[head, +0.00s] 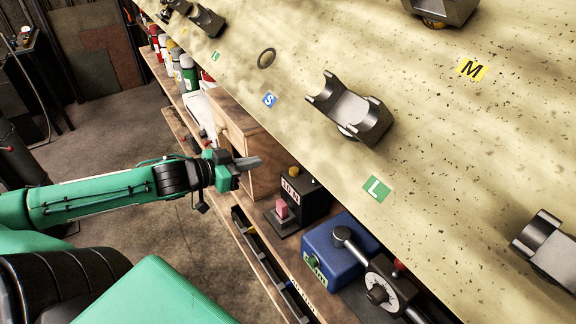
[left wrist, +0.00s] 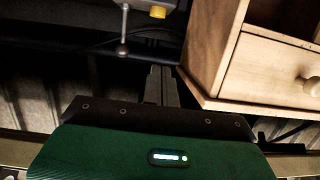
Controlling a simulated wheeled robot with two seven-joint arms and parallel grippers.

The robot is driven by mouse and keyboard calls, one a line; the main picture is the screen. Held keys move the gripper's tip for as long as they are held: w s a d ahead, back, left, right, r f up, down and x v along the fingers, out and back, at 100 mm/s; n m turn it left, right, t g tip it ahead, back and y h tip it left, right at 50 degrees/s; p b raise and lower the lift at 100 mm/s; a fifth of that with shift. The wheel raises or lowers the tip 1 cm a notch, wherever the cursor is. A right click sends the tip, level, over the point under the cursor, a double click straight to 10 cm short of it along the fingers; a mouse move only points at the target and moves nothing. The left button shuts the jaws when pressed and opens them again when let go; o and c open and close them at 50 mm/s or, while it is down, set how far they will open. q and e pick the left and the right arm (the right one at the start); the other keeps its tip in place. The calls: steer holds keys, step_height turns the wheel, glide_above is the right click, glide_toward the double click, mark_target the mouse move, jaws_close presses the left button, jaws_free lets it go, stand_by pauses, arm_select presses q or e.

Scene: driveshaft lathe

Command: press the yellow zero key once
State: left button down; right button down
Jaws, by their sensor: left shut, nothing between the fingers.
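A small yellow key or knob (head: 294,172) sits on top of a black device (head: 306,197) with a label or display and a pink block, on the wooden bench. In the left wrist view, a yellow key (left wrist: 157,12) shows at the top edge beside a thin stem ending in a ball (left wrist: 122,49); I cannot tell if it is the same key. My left gripper (head: 257,162) is shut and empty, beside the wooden drawer box, apart from the black device, left of it. Its closed fingers (left wrist: 161,72) also show in the left wrist view.
The wooden drawer box (head: 262,163) stands close to my left gripper; it shows at right in the left wrist view (left wrist: 272,72). A blue box (head: 332,250) with a black lever is to the right. A speckled panel (head: 330,60) with grey cradles overhangs the bench.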

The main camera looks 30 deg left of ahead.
arm_select(q)
steer(key=shift+s+d+r+h, duration=0.1)
steer(key=shift+d+r+h, duration=0.25)
steer(key=shift+d, duration=0.2)
glide_above(287, 177)
steer(key=shift+s+a+f+b, duration=0.1)
steer(key=shift+f+b, duration=0.25)
steer(key=shift+f, duration=0.95)
step_height(287, 177, down, 3)
steer(key=shift+f+p, duration=0.1)
steer(key=shift+p, duration=0.6)
steer(key=shift+f, duration=0.35)
